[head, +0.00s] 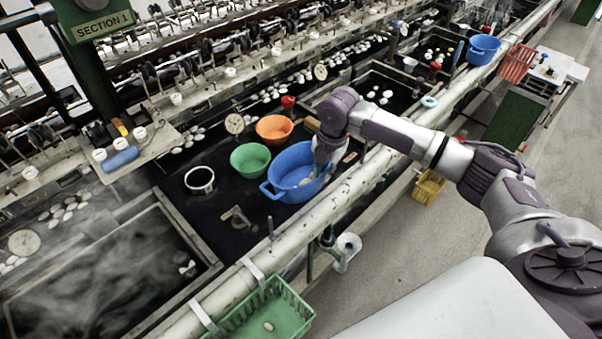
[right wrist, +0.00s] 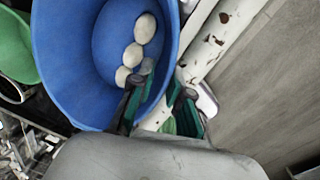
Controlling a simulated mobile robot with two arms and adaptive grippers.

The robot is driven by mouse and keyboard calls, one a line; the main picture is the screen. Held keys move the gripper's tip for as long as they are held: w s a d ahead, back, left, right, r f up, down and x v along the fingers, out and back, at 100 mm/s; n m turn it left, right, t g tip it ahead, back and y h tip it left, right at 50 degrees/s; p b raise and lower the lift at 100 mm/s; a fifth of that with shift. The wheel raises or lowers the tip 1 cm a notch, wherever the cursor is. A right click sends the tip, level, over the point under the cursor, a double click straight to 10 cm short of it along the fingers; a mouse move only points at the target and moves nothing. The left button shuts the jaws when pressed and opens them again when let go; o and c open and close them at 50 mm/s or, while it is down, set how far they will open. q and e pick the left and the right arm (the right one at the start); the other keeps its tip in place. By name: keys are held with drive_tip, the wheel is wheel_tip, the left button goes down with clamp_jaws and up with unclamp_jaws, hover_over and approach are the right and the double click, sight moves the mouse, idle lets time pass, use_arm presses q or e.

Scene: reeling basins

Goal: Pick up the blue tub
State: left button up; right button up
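The blue tub (head: 289,178) stands on the dark basin ledge by the pale pipe, with a loop handle on its left side. In the right wrist view the blue tub (right wrist: 75,60) fills the upper left, with several whitish cocoons (right wrist: 134,54) in it. My right gripper (head: 322,165) is at the tub's right side. In the right wrist view my right gripper (right wrist: 163,95) is open, one finger over the inside of the tub and the other outside its rim. I cannot tell whether either finger touches the wall. My left gripper is not in view.
A green bowl (head: 249,159), an orange bowl (head: 274,129) and a metal-rimmed pot (head: 200,180) stand left of and behind the tub. The pipe (head: 225,285) runs along the front. A green basket (head: 268,318) hangs below it. Another blue tub (head: 483,49) stands far right.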

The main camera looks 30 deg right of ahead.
sight(317, 191)
drive_tip(key=f, duration=0.1)
drive_tip(key=a+f+p, duration=0.1)
drive_tip(key=f, duration=0.1)
drive_tip(key=shift+s+f, duration=0.15)
drive_tip(key=shift+f, duration=0.7)
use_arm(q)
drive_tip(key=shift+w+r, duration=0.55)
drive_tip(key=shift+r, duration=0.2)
use_arm(e)
clamp_jaws()
